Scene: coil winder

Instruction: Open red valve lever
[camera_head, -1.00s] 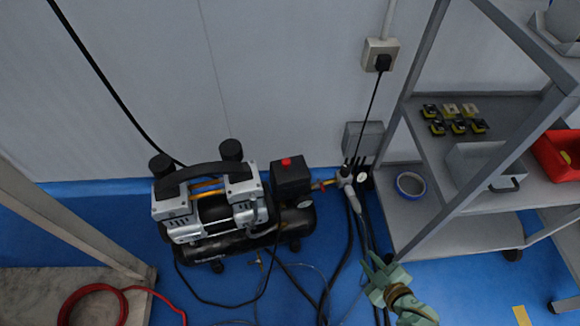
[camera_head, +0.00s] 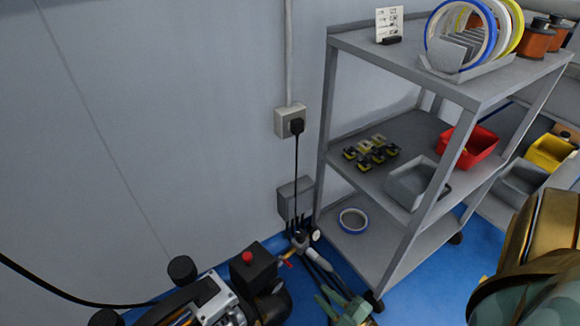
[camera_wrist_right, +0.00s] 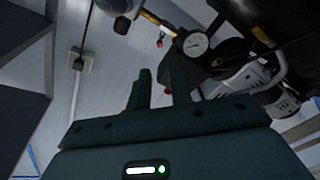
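The small red lever (camera_head: 286,263) shows on the brass fitting at the compressor's outlet, beside the grey wall box. My right gripper (camera_head: 338,302) is below and to the right of it in the head view, open and apart from it. In the right wrist view my right gripper (camera_wrist_right: 160,72) has its two dark fingers spread with nothing held. A small red part (camera_wrist_right: 160,42) hangs by the brass pipe beyond the fingertips; I cannot tell for sure if it is the lever. My left gripper is not in view.
The black-and-silver compressor (camera_head: 215,303) is cut off at the lower edge. A round gauge (camera_wrist_right: 196,43) sits near the fitting. A grey shelf cart (camera_head: 400,232) stands close on the right. A wall socket (camera_head: 290,121) has a black cable hanging down to the fitting area.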

